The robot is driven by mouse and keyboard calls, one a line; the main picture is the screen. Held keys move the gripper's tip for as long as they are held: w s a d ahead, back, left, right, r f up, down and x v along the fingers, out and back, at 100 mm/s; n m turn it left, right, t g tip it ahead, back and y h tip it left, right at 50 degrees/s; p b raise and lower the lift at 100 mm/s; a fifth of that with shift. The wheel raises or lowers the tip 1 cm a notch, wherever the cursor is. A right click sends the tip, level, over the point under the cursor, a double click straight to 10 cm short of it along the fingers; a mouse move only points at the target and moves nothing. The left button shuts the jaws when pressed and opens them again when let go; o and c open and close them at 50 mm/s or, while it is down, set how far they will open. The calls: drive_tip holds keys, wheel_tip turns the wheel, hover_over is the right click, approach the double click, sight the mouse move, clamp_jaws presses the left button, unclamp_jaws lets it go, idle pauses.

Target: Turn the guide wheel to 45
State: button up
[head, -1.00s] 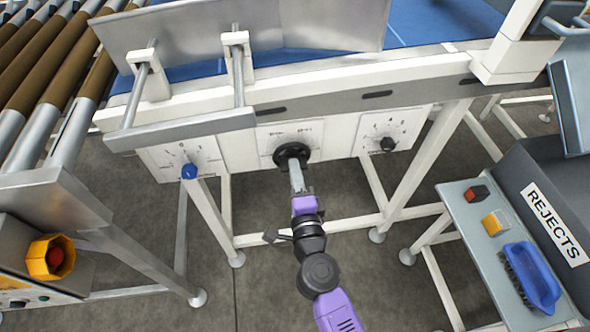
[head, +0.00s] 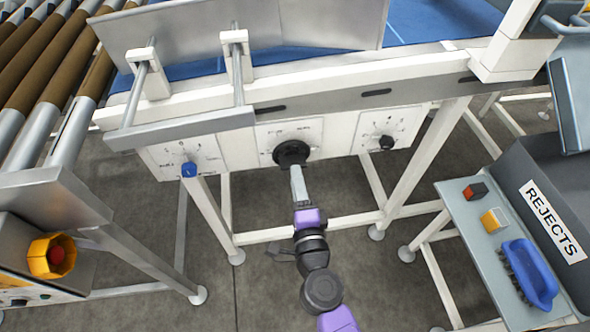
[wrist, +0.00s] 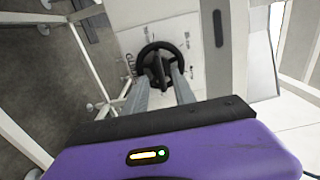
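The guide wheel (head: 291,153) is a black round handwheel with a central bar, on a white scale plate (head: 305,130) under the conveyor's side rail. The scale's figures are too small to read, and the wheel covers part of it. The wheel also shows in the wrist view (wrist: 160,64). My gripper (head: 296,168) is just in front of the wheel, below it in the head view. In the wrist view its two grey fingers (wrist: 160,80) are apart, one on each side of the wheel's central bar, with gaps visible. I cannot tell whether the tips still overlap the bar in depth.
A blue knob (head: 189,170) is on the left plate and a small black knob (head: 387,143) on the right one. White frame legs stand around my arm. A yellow-and-red button (head: 52,255) is at lower left. The rejects shelf (head: 470,220) holds a blue brush (head: 530,275).

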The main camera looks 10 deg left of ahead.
drive_tip(key=shift+v, duration=2.25)
drive_tip(key=s+d+r+n+t, duration=0.1)
drive_tip(key=s+d+r+n, duration=0.4)
drive_tip(key=s+d, duration=0.1)
drive_tip(key=s+d+r+n+g+h, duration=0.1)
drive_tip(key=s+d+n, duration=0.4)
drive_tip(key=s, duration=0.8)
drive_tip(key=s+d+r+n+g+h, duration=0.1)
drive_tip(key=s+d+n+h, duration=0.3)
drive_tip(key=s+d, duration=0.7)
drive_tip(key=shift+s+d+r+n+g, duration=0.15)
drive_tip(key=shift+s+d+n+g, duration=0.25)
drive_tip(key=shift+s+g, duration=0.6)
drive_tip(key=shift+s, duration=0.2)
